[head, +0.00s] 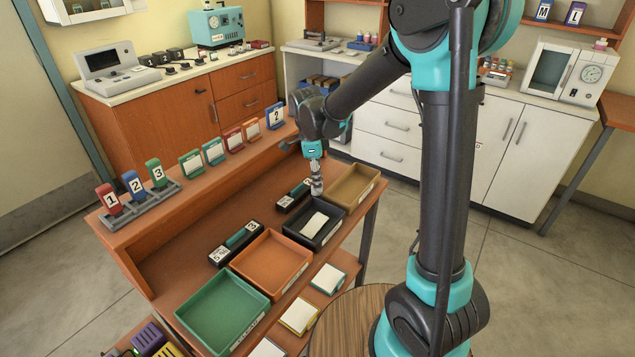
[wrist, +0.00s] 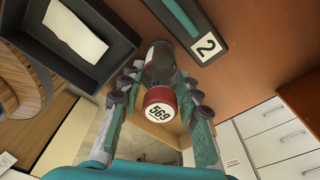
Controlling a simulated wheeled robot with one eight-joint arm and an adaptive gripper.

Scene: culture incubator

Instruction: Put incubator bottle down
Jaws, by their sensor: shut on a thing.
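The incubator bottle (wrist: 160,68) has a grey body and a red cap marked 569. In the wrist view it is between the two fingers of my gripper (wrist: 160,82), which is shut on it. In the head view my gripper (head: 316,182) points down over the brown bench (head: 190,228), near the gap between the black and tan trays; the bottle is small and mostly hidden there. A black holder marked 2 (wrist: 206,45) lies just beyond the bottle. I cannot tell whether the bottle touches the bench.
A black tray (head: 334,236) holding a white card, a tan tray (head: 372,187), an orange tray (head: 296,277) and a green tray (head: 240,325) line the bench front. Another black holder (head: 224,256) lies behind the orange tray. Numbered tags (head: 133,184) stand on the raised back shelf.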

